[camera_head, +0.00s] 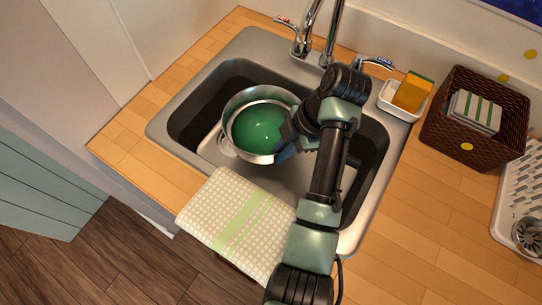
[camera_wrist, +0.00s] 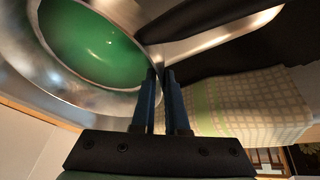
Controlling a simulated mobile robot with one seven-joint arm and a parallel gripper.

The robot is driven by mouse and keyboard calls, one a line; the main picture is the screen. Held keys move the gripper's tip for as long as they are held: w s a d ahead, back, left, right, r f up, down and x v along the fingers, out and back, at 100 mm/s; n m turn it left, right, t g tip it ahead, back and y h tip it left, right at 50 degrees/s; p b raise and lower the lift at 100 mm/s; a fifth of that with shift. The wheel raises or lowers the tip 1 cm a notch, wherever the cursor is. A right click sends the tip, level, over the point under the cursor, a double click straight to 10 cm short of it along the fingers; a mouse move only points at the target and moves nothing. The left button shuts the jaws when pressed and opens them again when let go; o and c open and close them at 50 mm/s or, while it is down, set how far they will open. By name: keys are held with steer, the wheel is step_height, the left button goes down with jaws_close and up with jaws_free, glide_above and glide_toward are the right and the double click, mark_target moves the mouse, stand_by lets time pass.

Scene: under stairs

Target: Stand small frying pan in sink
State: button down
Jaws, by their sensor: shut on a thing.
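The frying pan (camera_head: 258,130) is round and silver, with a green inner surface. In the head view it is over the left part of the sink (camera_head: 166,127), tilted, its inside facing the camera. Whether it touches the basin floor I cannot tell. My gripper (camera_head: 283,150) is at the pan's lower right side, partly hidden by my wrist. In the wrist view the pan (camera_wrist: 85,40) fills the upper left, and my gripper's blue fingers (camera_wrist: 160,78) are close together at its rim, shut on it.
A checked towel with a green stripe (camera_head: 220,215) hangs over the front counter edge. The faucet (camera_head: 331,40) stands behind the sink. A sponge (camera_head: 412,92) sits in a white dish right of it. A brown basket (camera_head: 460,130) and a white rack (camera_head: 515,195) stand farther right.

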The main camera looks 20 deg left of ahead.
step_height(320, 180, down, 9)
stand_by(0.4)
steer(key=c, duration=0.9)
jaws_free()
steer(key=shift+p+v, duration=0.8)
steer(key=shift+v, duration=5.25)
